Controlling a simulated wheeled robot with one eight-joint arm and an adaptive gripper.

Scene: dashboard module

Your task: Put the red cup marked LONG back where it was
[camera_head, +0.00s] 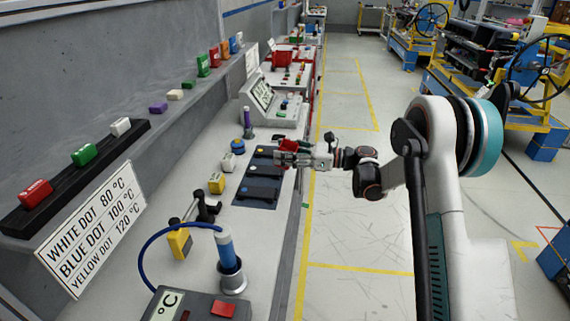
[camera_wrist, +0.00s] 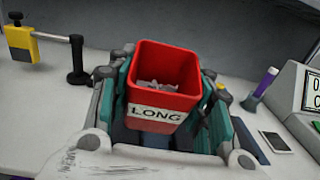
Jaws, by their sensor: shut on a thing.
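The red cup marked LONG (camera_wrist: 160,85) is between the teal-sided fingers of my gripper (camera_wrist: 167,78), which are shut on it. It looks upright with its open top towards the camera, and small pale pieces show inside. In the head view the red cup (camera_head: 289,145) shows partly behind my gripper (camera_head: 293,155), over the bench's right edge beside a dark plate (camera_head: 252,199) with several dotted pads. The cup's underside is hidden, and I cannot tell its height above the bench.
A purple-topped cylinder (camera_head: 247,123) and a display console (camera_head: 272,106) stand beyond. A clamp with a yellow block (camera_head: 180,242) and a blue probe (camera_head: 227,250) are nearer.

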